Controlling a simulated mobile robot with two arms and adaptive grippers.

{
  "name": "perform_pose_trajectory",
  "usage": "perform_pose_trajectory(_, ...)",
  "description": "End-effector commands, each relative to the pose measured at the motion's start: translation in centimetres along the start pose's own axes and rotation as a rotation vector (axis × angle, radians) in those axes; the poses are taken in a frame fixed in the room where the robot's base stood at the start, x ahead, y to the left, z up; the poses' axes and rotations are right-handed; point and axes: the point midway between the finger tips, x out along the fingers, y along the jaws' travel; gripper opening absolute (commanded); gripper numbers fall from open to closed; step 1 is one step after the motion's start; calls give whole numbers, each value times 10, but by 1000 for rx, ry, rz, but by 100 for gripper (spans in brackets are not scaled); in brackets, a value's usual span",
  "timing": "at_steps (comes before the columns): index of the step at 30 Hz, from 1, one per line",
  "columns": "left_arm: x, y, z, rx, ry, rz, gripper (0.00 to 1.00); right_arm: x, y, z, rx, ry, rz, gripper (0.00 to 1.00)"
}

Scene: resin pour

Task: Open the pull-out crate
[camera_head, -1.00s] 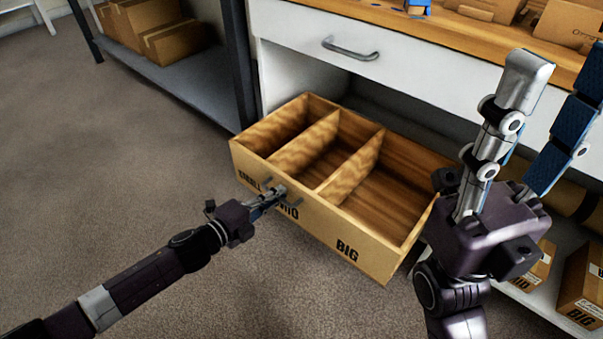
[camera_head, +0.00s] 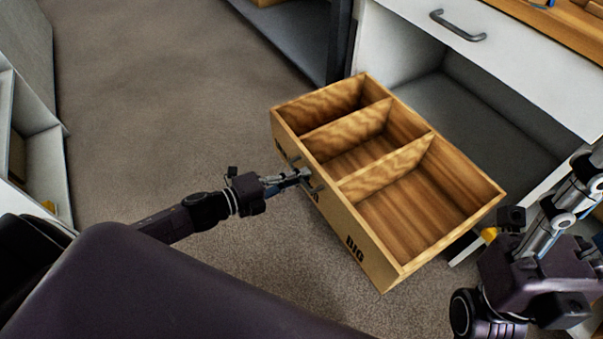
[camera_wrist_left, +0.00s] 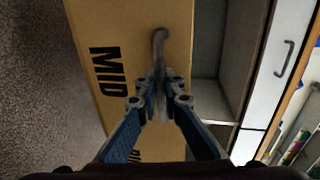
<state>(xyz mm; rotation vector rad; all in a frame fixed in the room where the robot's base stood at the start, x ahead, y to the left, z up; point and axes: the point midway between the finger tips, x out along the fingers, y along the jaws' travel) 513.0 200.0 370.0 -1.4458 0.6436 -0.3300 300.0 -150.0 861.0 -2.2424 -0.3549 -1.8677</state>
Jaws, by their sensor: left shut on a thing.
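The pull-out crate (camera_head: 362,235) is a wooden box with three compartments, all empty. It stands far out of the white cabinet's lower opening, with its lettered front facing my left arm. My left gripper (camera_head: 302,176) is shut on the grey handle on the crate's front. In the left wrist view the gripper (camera_wrist_left: 158,95) closes around the handle (camera_wrist_left: 159,45), beside the word MID on the crate front (camera_wrist_left: 105,20). My right gripper is at the right edge of the head view, partly cut off; its fingertips are out of the frame.
The white cabinet (camera_head: 395,45) has a closed upper drawer with a grey handle (camera_head: 458,25). The shelf space (camera_head: 455,95) behind the crate is bare. Carpet (camera_head: 150,100) lies free to the left. A white shelf unit (camera_head: 45,160) stands at the left edge.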

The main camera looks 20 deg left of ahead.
Motion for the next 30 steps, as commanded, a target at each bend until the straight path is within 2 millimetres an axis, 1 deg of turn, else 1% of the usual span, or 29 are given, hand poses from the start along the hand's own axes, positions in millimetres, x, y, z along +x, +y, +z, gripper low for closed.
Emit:
perform_pose_trajectory(5,0,0,0,0,-1,0,0,0,0,0,0,0,0,43)
perform_pose_trajectory(6,0,0,0,0,-1,1,12,0,0,0,0,0,0,43)
perform_pose_trajectory(7,0,0,0,0,-1,1,15,0,0,0,0,0,0,43)
perform_pose_trajectory(17,-2,0,0,-1,-1,1,15,0,0,0,-1,0,1,43)
perform_pose_trajectory(20,-8,1,0,-2,-1,2,15,0,0,0,-1,0,1,43)
perform_pose_trajectory(23,-20,2,0,-2,-1,4,15,0,0,0,-1,0,1,43)
perform_pose_trajectory(30,-58,2,0,-4,-1,5,15,0,0,0,0,0,1,43)
